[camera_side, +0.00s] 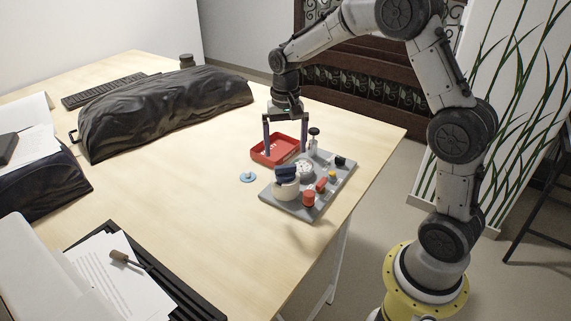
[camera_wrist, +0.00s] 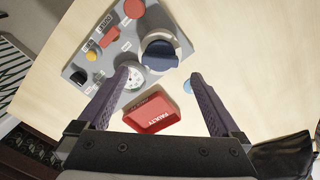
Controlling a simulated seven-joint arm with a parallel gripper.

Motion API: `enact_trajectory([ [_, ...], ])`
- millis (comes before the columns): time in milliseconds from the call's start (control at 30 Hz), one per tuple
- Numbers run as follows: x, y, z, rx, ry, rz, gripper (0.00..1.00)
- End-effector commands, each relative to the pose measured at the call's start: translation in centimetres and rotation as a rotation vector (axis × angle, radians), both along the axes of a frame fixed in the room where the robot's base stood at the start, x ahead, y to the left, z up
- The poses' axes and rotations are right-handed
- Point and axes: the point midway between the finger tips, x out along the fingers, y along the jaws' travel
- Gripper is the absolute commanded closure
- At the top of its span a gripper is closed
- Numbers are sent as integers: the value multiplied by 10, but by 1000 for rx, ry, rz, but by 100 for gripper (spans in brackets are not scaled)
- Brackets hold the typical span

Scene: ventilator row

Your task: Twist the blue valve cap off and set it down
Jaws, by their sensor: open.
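The dark blue valve cap (camera_side: 285,173) sits on a thick white cylinder (camera_side: 287,191) at the near left part of a grey panel (camera_side: 318,202). In the wrist view the cap (camera_wrist: 163,53) lies just beyond the fingertips, roughly between them in line. My gripper (camera_side: 285,151) is open and empty, pointing down above the panel's far side and the red tray. Its two fingers also show spread wide in the wrist view (camera_wrist: 163,73). I see no contact between the fingers and the cap.
The panel also carries a white dial gauge (camera_side: 304,168), a black-topped post (camera_side: 314,134), a red knob (camera_side: 309,198) and smaller coloured parts. A red tray marked FAULTY (camera_wrist: 150,120) is beside it. A light blue disc (camera_side: 247,177) lies left; bare table surrounds it.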

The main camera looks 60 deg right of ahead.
Motion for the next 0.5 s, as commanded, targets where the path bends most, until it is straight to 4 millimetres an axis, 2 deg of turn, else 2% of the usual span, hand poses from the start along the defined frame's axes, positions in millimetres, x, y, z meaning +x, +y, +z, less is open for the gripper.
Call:
enact_trajectory([
  [200,-1,0,-39,1,4,0,0],
  [500,0,0,-68,0,0,0,0],
])
